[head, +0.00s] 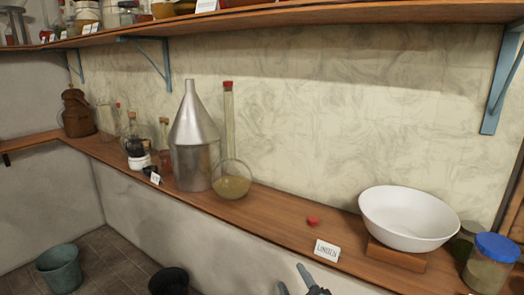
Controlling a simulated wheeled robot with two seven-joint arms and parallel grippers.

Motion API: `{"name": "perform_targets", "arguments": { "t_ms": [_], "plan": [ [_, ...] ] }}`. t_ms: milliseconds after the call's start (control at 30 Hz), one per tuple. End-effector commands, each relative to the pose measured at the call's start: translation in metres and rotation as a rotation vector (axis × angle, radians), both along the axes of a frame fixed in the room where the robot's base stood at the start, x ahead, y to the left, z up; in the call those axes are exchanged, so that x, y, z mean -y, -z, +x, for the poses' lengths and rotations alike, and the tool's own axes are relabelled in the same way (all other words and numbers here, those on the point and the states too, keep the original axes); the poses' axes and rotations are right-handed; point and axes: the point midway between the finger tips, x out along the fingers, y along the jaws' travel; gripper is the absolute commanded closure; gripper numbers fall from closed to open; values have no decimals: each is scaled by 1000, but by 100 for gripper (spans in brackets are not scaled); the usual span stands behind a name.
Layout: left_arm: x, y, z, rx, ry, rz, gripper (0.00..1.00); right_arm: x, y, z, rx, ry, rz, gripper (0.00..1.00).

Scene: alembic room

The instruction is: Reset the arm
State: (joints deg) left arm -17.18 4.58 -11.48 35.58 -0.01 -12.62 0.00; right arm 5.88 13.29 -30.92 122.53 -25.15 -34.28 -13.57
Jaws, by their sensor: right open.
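My right gripper (294,280) shows at the bottom edge of the head view, just right of the middle. Only its grey-blue fingertips and a small dark part are in the picture. The fingers are apart with nothing between them. It is in front of the wooden shelf, below the white label card (327,250). The rest of my right arm is out of the frame. My left gripper is not in view.
The lower shelf (262,212) holds a white bowl (408,218) on a wooden block, a blue-lidded jar (491,263), a red stopper (312,221), a long-necked flask (232,186), a metal cone-topped vessel (195,140) and several bottles. A bucket (60,268) stands on the floor.

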Motion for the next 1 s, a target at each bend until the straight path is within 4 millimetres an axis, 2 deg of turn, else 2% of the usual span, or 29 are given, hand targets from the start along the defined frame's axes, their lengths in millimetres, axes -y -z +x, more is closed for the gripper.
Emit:
{"name": "perform_targets", "arguments": {
  "t_ms": [33, 167, 300, 400, 600, 867, 1000],
  "plan": [
    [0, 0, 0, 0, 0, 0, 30, 17, 23, -11, -108, 49, 48, 50],
    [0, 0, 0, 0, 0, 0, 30, 57, 78, -45, -378, 175, 162, 50],
    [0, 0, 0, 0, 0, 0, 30, 94, 134, -100, -666, 311, 264, 50],
    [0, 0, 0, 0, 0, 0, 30, 114, 164, -143, -847, 398, 320, 50],
    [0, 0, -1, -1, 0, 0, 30, 138, 197, -215, -1107, 525, 386, 50],
    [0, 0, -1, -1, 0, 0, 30, 156, 215, -292, -1351, 648, 432, 50],
    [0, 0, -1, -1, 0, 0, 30, 154, 246, -283, -1367, 654, 427, 50]
  ]
}}
